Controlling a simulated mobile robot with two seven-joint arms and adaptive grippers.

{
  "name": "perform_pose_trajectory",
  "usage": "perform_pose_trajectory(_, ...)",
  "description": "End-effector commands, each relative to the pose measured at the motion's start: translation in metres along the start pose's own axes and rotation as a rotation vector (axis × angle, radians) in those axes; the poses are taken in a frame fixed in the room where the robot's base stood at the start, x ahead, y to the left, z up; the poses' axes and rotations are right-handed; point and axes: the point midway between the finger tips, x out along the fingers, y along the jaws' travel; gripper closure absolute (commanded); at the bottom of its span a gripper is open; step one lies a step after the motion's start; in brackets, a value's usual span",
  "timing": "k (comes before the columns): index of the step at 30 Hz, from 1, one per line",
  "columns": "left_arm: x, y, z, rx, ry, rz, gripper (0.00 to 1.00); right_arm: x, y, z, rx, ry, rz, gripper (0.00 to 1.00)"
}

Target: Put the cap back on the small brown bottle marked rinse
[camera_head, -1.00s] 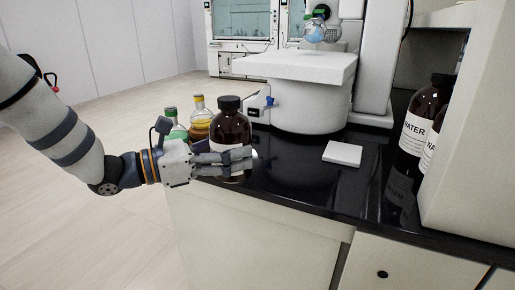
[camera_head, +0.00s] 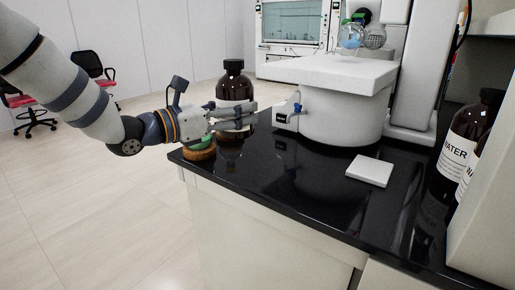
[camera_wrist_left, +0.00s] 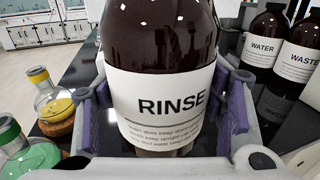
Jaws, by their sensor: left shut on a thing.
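The brown bottle (camera_head: 235,86) is upright in my left gripper at the left part of the black bench. A dark cap (camera_head: 233,65) shows on its neck. Its white label reads RINSE in the left wrist view (camera_wrist_left: 160,45). My left gripper (camera_head: 246,112) is shut around the bottle's body at label height, with fingers on both sides in the left wrist view (camera_wrist_left: 163,115). The bottle appears held above the bench top; its base is partly hidden by the gripper. The bottle's top is out of the wrist view. My right gripper is not in view.
A yellow flask (camera_wrist_left: 50,100) and a green-topped flask (camera_wrist_left: 12,142) stand close beside my left gripper. A white apparatus (camera_head: 335,105) is to the right. A white square pad (camera_head: 369,171) lies on the bench (camera_head: 300,190). WATER (camera_head: 462,140) and WASTE bottles (camera_wrist_left: 299,55) stand farther right.

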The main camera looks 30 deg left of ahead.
Motion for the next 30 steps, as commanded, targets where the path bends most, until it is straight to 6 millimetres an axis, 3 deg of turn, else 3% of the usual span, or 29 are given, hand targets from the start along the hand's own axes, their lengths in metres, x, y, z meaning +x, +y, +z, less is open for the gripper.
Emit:
perform_pose_trajectory(6, 0.014, 0.009, -0.001, -0.004, -0.019, 0.002, 1.00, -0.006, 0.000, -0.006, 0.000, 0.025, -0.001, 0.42)
perform_pose_trajectory(14, 0.055, 0.029, -0.027, 0.007, 0.001, 0.001, 1.00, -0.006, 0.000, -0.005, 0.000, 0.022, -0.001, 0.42)
perform_pose_trajectory(21, 0.084, 0.044, -0.066, 0.003, 0.000, 0.000, 1.00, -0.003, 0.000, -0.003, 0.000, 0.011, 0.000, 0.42)
perform_pose_trajectory(24, 0.091, 0.047, -0.077, 0.000, 0.001, 0.000, 1.00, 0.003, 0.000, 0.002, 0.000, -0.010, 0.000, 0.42)
perform_pose_trajectory(30, 0.092, 0.048, -0.075, 0.001, -0.007, 0.001, 1.00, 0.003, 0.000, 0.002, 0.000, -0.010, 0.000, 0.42)
